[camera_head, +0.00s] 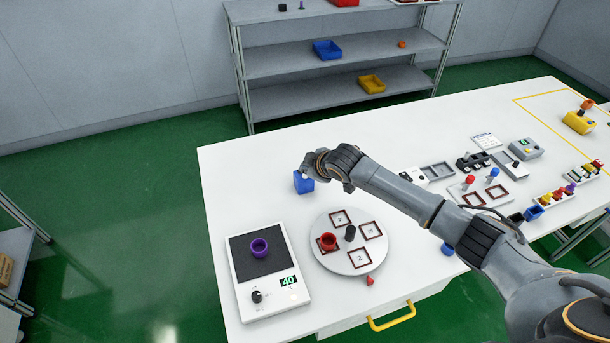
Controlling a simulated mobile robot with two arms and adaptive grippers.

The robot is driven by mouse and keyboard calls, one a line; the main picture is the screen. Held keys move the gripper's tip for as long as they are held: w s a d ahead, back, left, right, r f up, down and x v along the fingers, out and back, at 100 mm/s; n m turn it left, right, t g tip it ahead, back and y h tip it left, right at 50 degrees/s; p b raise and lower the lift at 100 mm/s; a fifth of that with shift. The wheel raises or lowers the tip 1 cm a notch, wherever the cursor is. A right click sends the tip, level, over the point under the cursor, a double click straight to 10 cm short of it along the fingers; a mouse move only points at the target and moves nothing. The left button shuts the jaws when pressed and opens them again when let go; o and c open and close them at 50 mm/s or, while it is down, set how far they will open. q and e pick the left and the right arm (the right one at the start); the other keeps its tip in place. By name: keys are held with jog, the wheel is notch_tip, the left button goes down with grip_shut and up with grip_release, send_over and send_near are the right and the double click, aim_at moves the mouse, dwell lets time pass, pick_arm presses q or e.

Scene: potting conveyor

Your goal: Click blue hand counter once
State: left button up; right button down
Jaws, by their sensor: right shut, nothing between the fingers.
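The blue hand counter (303,183) is a small blue block near the left far part of the white table, with a pale knob on its top. My right gripper (308,174) is shut and empty, with its fingertips at the top of the counter. Whether the tips touch the knob or hover just above it I cannot tell. The gripper and wrist hide part of the counter's top and right side. My left gripper is not in view.
A scale (268,304) with a purple ring (259,247) and a round turntable (330,255) with a red cup (327,242) stand in front of the counter. Several trays and devices stand right of my arm. The table is bare left of the counter.

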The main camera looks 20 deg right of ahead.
jog(key=shift+f, duration=0.15)
jog(key=shift+f, duration=0.25)
jog(key=shift+f, duration=0.45)
dwell(1.1)
jog(key=shift+r+p, duration=0.7)
jog(key=shift+r, duration=0.15)
notch_tip(320, 180, up, 5)
jog(key=p, duration=0.5)
jog(key=shift+r, duration=0.1)
